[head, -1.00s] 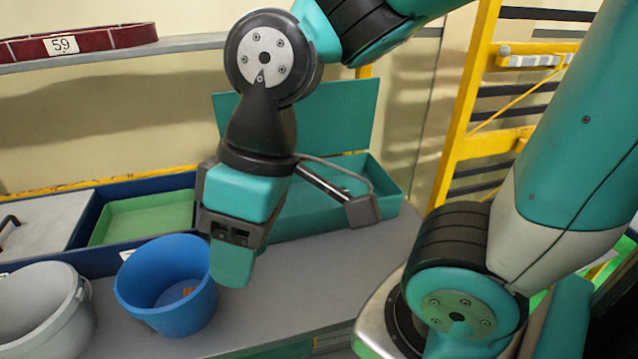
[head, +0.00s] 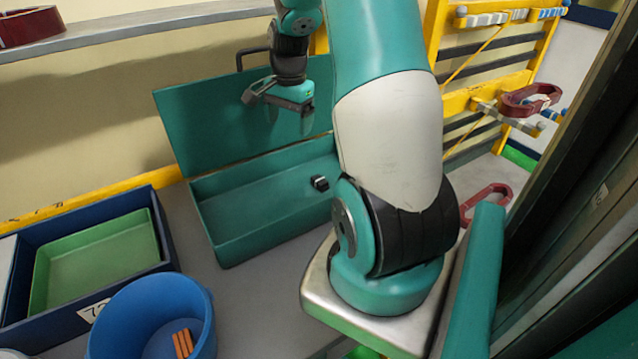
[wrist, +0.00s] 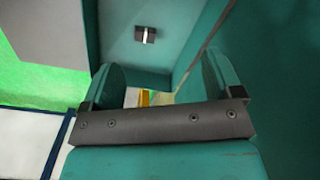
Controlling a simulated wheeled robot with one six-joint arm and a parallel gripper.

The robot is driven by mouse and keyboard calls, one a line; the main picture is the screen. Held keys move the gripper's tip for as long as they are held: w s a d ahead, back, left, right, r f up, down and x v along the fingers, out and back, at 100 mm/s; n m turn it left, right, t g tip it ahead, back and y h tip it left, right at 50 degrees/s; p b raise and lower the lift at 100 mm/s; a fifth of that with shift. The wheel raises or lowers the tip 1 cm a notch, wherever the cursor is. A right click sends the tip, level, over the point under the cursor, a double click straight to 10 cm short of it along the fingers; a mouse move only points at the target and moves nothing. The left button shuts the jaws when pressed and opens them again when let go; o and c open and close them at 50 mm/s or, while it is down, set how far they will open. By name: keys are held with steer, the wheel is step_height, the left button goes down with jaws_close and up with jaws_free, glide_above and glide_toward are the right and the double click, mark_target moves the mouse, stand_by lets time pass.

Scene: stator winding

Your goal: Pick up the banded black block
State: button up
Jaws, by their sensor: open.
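The banded black block (head: 320,183) is small and dark with a light band. It lies inside the open teal box (head: 218,256), towards the right end of its floor. In the wrist view the block (wrist: 146,35) shows beyond my fingers, slightly left of the middle, on the teal floor. My gripper (head: 289,115) is above the box, near its raised lid (head: 205,115), higher than the block and apart from it. In the wrist view my gripper (wrist: 163,76) has its two teal fingers wide apart with nothing between them.
A blue bucket (head: 125,310) with orange-brown sticks stands at the lower left. A green tray (head: 95,262) sits in a dark blue bin (head: 60,328). The box's walls and upright lid surround the block. A yellow rack (head: 435,45) with dark red rings stands at the right.

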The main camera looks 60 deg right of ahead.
steer(key=s+d+f+m, duration=0.4)
steer(key=s+d+m, duration=0.1)
steer(key=d, duration=0.3)
steer(key=p, duration=0.3)
glide_above(322, 178)
steer(key=shift+g, duration=0.4)
steer(key=f, duration=1)
steer(key=shift+s+d+f, duration=0.2)
steer(key=shift+s+f, duration=0.1)
steer(key=shift+f, duration=0.1)
steer(key=f+p, duration=0.2)
steer(key=f, duration=0.1)
steer(key=f+p, duration=0.1)
steer(key=f, duration=0.1)
steer(key=shift+w+a, duration=0.25)
steer(key=shift+a, duration=0.05)
steer(key=shift+f, duration=0.55)
steer(key=c, duration=1)
